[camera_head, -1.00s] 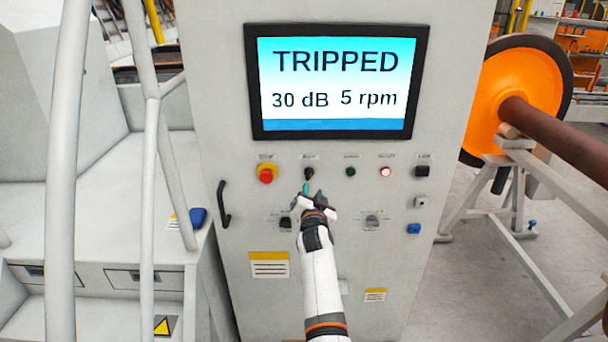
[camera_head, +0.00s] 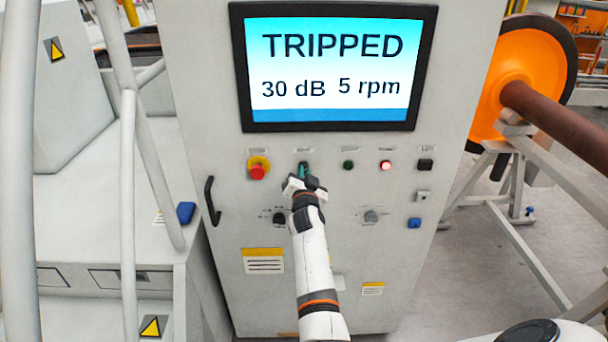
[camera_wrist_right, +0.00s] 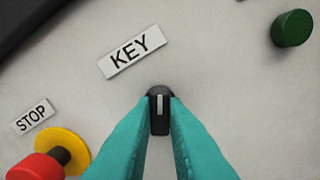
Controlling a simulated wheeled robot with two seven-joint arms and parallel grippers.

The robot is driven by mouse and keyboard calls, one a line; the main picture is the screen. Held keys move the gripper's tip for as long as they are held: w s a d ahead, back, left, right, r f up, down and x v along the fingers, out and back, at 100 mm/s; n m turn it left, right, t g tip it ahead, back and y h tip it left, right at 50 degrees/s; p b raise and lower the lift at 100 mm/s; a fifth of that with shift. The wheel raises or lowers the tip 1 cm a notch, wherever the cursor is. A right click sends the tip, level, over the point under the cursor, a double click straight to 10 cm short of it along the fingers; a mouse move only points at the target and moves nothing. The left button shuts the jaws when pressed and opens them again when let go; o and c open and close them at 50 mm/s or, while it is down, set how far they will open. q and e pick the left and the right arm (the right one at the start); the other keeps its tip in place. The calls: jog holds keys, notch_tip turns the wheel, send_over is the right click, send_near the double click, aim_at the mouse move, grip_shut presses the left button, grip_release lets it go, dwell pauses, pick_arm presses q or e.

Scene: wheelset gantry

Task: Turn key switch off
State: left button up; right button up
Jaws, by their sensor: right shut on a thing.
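The key switch (camera_wrist_right: 159,108) is a black knob with a white mark, under a KEY label (camera_wrist_right: 132,51) in the right wrist view. My right gripper (camera_wrist_right: 159,104) has its teal fingers closed on the knob from both sides. In the head view my right gripper (camera_head: 303,171) is at the panel, right of the red stop button, and hides most of the knob. The knob's white mark lies along the line of the fingers. My left gripper is not in view.
The red stop button (camera_head: 258,170) on its yellow collar is close on the left. A green button (camera_head: 348,165) and a lit red lamp (camera_head: 385,165) are to the right. The screen (camera_head: 332,65) above reads TRIPPED, 30 dB, 5 rpm. A black handle (camera_head: 211,201) is at the panel's left.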

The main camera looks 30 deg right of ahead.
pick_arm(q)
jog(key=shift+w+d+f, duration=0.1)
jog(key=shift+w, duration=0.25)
pick_arm(e)
jog(key=shift+n, duration=0.3)
grip_shut()
pick_arm(q)
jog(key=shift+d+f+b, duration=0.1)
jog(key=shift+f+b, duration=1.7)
jog(key=shift+b, duration=0.15)
pick_arm(e)
jog(key=shift+r+n, duration=0.1)
jog(key=shift+n, duration=5.5)
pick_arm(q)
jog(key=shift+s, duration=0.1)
pick_arm(e)
jog(key=o, duration=0.7)
grip_release()
jog(key=shift+n, duration=0.3)
jog(key=shift+w, duration=0.1)
